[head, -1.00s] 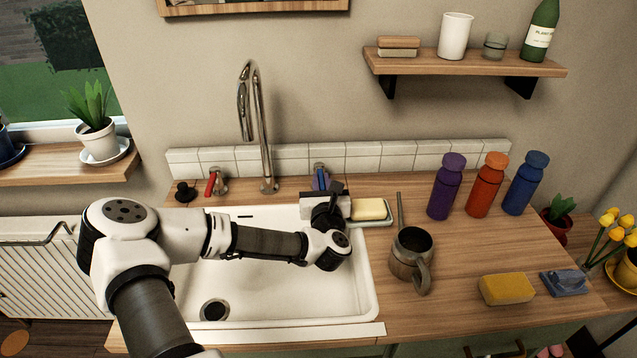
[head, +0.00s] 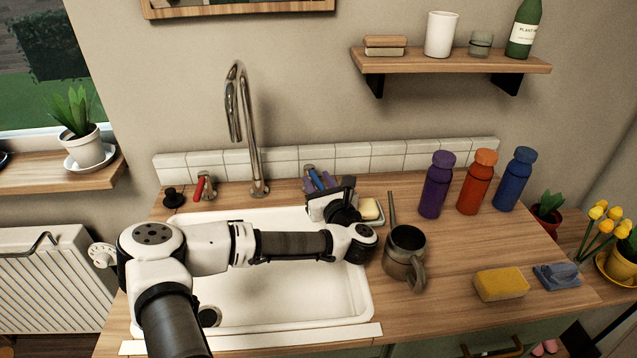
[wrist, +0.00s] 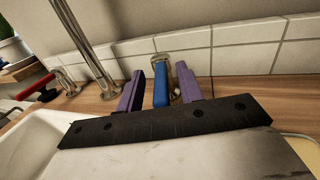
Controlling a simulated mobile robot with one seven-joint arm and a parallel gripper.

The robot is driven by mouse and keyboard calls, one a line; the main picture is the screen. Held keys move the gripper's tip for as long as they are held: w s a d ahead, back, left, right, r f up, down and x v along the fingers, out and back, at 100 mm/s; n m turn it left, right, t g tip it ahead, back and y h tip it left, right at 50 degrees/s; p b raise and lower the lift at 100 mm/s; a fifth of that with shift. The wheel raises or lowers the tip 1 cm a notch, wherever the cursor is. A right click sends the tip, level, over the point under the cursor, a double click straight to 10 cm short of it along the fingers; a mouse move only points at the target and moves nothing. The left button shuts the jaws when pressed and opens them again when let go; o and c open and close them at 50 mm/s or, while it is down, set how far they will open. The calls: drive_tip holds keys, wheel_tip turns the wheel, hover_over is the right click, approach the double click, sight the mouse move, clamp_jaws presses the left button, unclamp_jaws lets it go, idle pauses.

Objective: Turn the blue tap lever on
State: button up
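The blue tap lever (head: 315,179) stands at the back edge of the sink, right of the spout. In the wrist view the blue lever (wrist: 161,86) points toward the camera, between the two purple fingers of my gripper (wrist: 160,92). A narrow gap shows on each side of the lever, so my gripper is open around it and does not visibly clamp it. The chrome spout (head: 256,140) stands to the left.
A red tap lever (head: 200,188) and a black plug (head: 173,197) are left of the spout. A soap dish (head: 374,220) sits close right of my gripper, partly hidden. A grey mug (head: 404,257) stands near my wrist. The tiled backsplash (head: 350,158) is close behind the lever.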

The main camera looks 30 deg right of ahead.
drive_tip(key=shift+s+f, duration=0.1)
drive_tip(key=s+b, duration=0.2)
drive_tip(key=s, duration=1)
drive_tip(key=shift+a+b, duration=0.4)
drive_tip(key=shift+a, duration=0.05)
drive_tip(key=shift+w, duration=0.1)
drive_tip(key=shift+c, duration=0.3)
